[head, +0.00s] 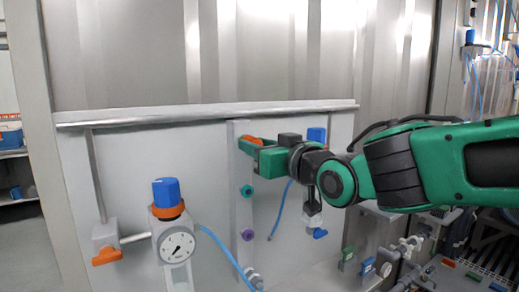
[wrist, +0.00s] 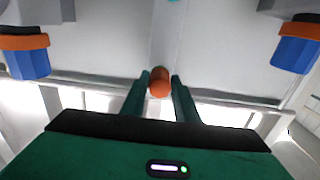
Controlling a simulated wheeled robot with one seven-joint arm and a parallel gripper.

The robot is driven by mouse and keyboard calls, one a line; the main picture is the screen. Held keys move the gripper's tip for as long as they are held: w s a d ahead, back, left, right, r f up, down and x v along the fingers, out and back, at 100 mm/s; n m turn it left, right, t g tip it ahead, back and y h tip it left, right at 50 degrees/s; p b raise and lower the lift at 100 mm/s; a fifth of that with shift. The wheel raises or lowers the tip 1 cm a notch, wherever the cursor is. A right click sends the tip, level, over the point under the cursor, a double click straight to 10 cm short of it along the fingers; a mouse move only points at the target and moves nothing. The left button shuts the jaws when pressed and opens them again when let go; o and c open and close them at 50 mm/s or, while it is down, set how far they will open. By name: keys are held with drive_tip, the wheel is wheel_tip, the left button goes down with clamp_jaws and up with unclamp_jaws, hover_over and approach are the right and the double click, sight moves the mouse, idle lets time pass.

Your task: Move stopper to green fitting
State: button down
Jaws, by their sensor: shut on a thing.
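An orange cylindrical piece, which looks like the stopper (wrist: 160,84), sits between the fingertips of my gripper (wrist: 160,76) in the wrist view. In the head view, my gripper (head: 246,144) is shut on it at the top of a narrow vertical strip on the panel; only a bit of orange (head: 253,140) shows. I cannot tell whether the stopper is still seated in a fitting there. The green fitting (head: 246,190) is on the same strip, below my gripper, and looks empty. Its teal edge (wrist: 176,1) shows at the top of the wrist view.
A purple fitting (head: 247,235) is lower on the strip. A blue-capped vessel with a gauge (head: 177,245) stands to the left, with a blue hose (head: 222,247). Another blue cap (head: 317,134) is just right of my gripper. A metal rail (head: 205,113) runs above.

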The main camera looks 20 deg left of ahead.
drive_tip(key=c, duration=1.3)
unclamp_jaws()
drive_tip(key=v, duration=1)
drive_tip(key=shift+d, duration=0.25)
drive_tip(key=shift+s, duration=0.15)
